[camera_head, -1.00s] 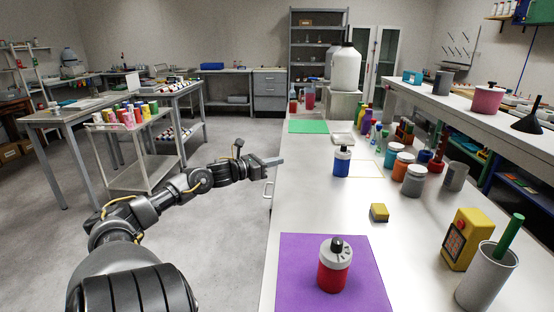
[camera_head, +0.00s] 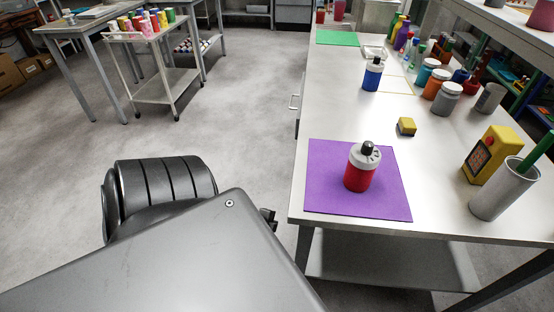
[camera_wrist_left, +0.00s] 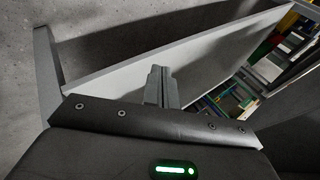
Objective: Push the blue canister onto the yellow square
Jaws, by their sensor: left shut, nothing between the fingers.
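The blue canister (camera_head: 372,75), with a white upper part and dark cap, stands upright on the bench. A thin yellow square outline (camera_head: 404,94) lies on the bench just right of it; the canister hides part of it, and I cannot tell whether its base overlaps the outline. My left gripper (camera_wrist_left: 158,84) shows in the left wrist view with its fingers together and empty, in front of a pale panel edge. In the head view my own arm hides most of it, low and left of the bench, well away from the canister. My right gripper is out of view.
A red canister (camera_head: 361,170) stands on a purple mat (camera_head: 325,180) at the bench's near end. A yellow block (camera_head: 407,126) lies between it and the blue canister. Several jars (camera_head: 441,98) stand to the right. A green mat (camera_head: 338,38) is farther back.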

